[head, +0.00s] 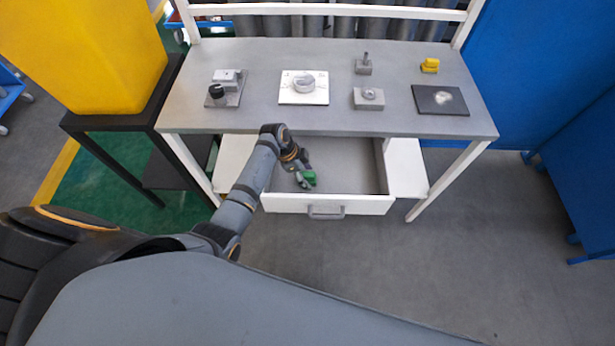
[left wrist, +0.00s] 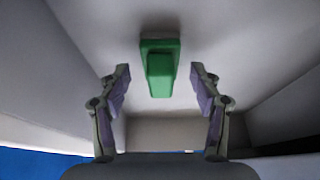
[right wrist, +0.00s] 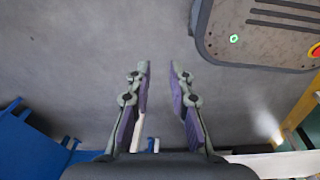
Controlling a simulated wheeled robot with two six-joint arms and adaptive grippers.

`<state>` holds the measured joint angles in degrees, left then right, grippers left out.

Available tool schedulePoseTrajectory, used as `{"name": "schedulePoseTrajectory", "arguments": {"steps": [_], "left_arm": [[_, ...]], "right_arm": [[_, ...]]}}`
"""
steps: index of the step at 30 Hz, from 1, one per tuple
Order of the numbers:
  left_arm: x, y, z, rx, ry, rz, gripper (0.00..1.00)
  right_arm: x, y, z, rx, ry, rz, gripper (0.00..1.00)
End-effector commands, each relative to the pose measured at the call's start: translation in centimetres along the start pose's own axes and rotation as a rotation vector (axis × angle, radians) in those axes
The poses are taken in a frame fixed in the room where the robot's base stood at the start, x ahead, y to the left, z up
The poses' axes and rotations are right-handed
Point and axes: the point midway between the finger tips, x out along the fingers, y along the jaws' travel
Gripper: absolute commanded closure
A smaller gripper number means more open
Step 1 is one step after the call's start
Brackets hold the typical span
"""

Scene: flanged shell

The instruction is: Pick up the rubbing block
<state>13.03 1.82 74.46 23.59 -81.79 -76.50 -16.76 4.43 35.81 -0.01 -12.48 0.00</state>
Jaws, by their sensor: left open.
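A green block (head: 310,177), the likely rubbing block, lies in the open drawer (head: 350,203) under the workbench. It also shows in the left wrist view (left wrist: 159,72), a flat base with a narrower raised part, on the pale drawer floor. My left gripper (head: 303,180) reaches into the drawer beside it. In the left wrist view my left gripper (left wrist: 160,75) is open, with one finger on either side of the block and a visible gap to each. My right gripper (right wrist: 159,68) is open and empty above the grey floor, away from the bench.
The drawer walls stand close around my left gripper. On the bench top (head: 330,115) are a white plate with a ring (head: 304,87), a yellow block (head: 430,65), a dark plate (head: 440,100) and grey fixtures (head: 369,98). A yellow bin (head: 85,50) stands left.

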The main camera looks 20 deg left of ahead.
Motion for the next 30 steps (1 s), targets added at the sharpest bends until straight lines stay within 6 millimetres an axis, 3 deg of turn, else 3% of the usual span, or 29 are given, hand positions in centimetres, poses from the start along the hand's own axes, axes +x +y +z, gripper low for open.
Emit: {"name": "schedulePoseTrajectory", "arguments": {"steps": [9, 22, 30], "left_arm": [[0.90, 0.02, -0.01, 0.000, 0.000, 0.000, 0.37], [0.87, 0.02, 0.01, 0.000, 0.000, 0.000, 0.96], [0.50, -0.04, -0.16, 0.001, 0.001, -0.001, 0.97]], "right_arm": [[0.02, 0.00, 1.07, -0.001, -0.017, 0.000, 0.79], [0.02, 0.22, 1.06, -0.002, -0.017, 0.003, 0.79], [0.01, 0.31, 1.03, -0.002, -0.016, 0.004, 0.79]]}}
